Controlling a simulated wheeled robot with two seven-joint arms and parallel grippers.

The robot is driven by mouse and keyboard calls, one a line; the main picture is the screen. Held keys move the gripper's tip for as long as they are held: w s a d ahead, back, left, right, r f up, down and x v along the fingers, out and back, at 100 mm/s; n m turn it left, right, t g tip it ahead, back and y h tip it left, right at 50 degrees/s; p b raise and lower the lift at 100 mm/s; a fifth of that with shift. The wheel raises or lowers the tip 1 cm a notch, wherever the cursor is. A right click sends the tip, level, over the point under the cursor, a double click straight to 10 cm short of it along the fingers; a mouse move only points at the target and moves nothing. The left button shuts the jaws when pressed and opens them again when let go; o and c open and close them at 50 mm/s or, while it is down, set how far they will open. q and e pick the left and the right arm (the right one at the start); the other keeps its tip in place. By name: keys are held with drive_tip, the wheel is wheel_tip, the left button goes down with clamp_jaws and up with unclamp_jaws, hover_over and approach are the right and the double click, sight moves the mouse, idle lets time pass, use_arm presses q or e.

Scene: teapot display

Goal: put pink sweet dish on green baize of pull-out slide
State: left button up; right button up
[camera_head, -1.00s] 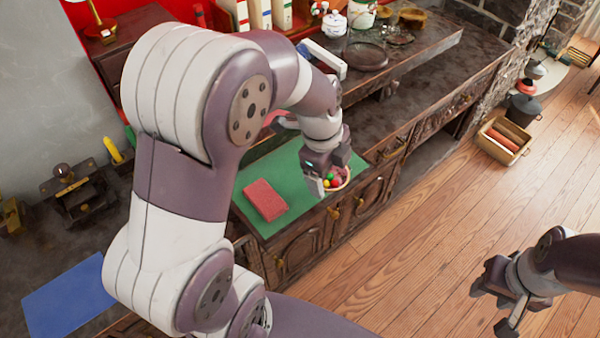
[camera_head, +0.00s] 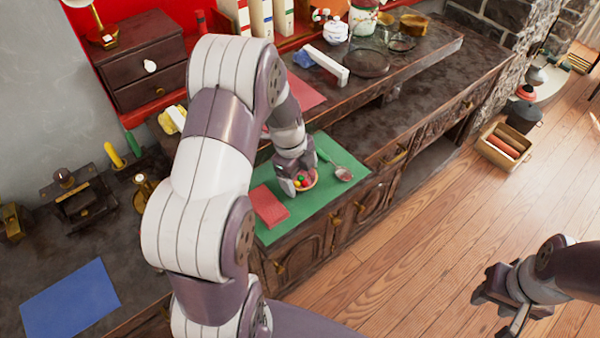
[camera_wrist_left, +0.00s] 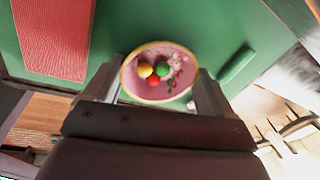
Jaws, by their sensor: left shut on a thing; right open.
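The pink sweet dish (camera_wrist_left: 158,88) has a gold rim and holds several coloured sweets. My left gripper (camera_head: 297,185) is shut on it, with one finger at each side of the rim in the left wrist view (camera_wrist_left: 155,98). In the head view the dish (camera_head: 308,184) is over the green baize (camera_head: 325,197), partly hidden by the gripper. I cannot tell whether its base touches the baize. My right gripper (camera_head: 496,300) is open and empty above the wooden floor at the lower right.
A red book-like block (camera_head: 268,205) lies on the baize left of the dish. A spoon-like utensil (camera_head: 343,173) with a green handle lies to the right. Bare baize shows in front. Dark drawers (camera_head: 145,65) and a glass dish (camera_head: 367,60) stand further back.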

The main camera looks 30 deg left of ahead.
use_arm(q)
drive_tip(key=shift+f, duration=0.15)
drive_tip(key=o, duration=0.9)
drive_tip(key=shift+o, duration=0.2)
drive_tip(key=shift+r, duration=0.3)
wheel_tip(320, 180, up, 11)
drive_tip(key=s+a, duration=0.1)
drive_tip(key=s, duration=0.1)
drive_tip(key=s+d+f+n, duration=0.1)
drive_tip(key=s+d+n, duration=0.3)
drive_tip(key=n, duration=0.5)
drive_tip(key=s+d+f+n+y, duration=0.1)
drive_tip(key=s+d+n, duration=0.4)
drive_tip(key=n, duration=0.5)
drive_tip(key=shift+s+d+f+p, duration=0.25)
drive_tip(key=shift+s+p, duration=0.15)
drive_tip(key=shift+s, duration=0.85)
